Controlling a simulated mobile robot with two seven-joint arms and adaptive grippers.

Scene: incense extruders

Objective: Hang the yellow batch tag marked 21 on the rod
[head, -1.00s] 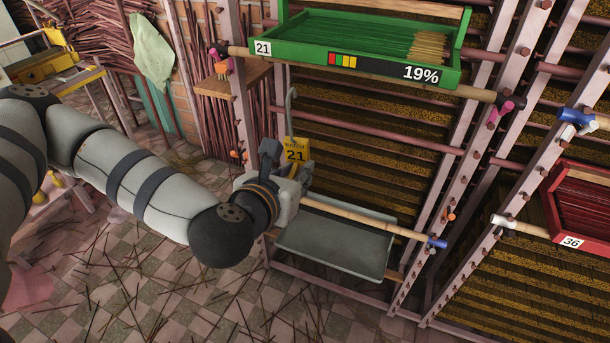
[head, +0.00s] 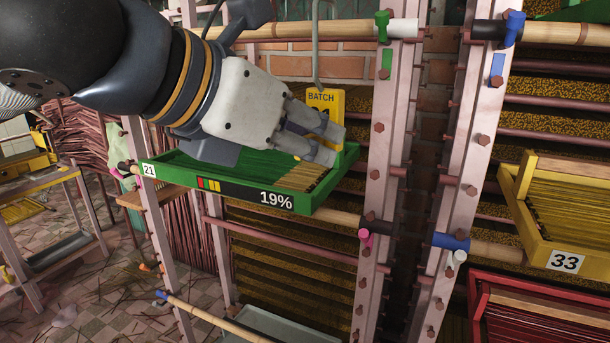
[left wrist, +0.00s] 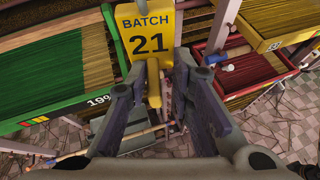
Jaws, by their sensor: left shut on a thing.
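The yellow batch tag (head: 324,98) has a grey wire hook (head: 316,50) rising from its top. In the left wrist view the tag (left wrist: 145,32) reads "BATCH 21". My left gripper (head: 334,143) is shut on the tag's lower part, which the fingers partly hide in the head view. The tag hangs upright above the right end of a green tray (head: 230,192) marked 21 and 19%. The hook's upper part crosses the picture of an upper wooden rod (head: 345,30); I cannot tell whether they touch. My right gripper is out of view.
Pale upright posts (head: 383,140) with bolts and coloured clamps stand right of the tag. A yellow tray (head: 566,256) marked 33 and a red tray (head: 545,300) are farther right. A lower rod (head: 225,322) crosses below the green tray.

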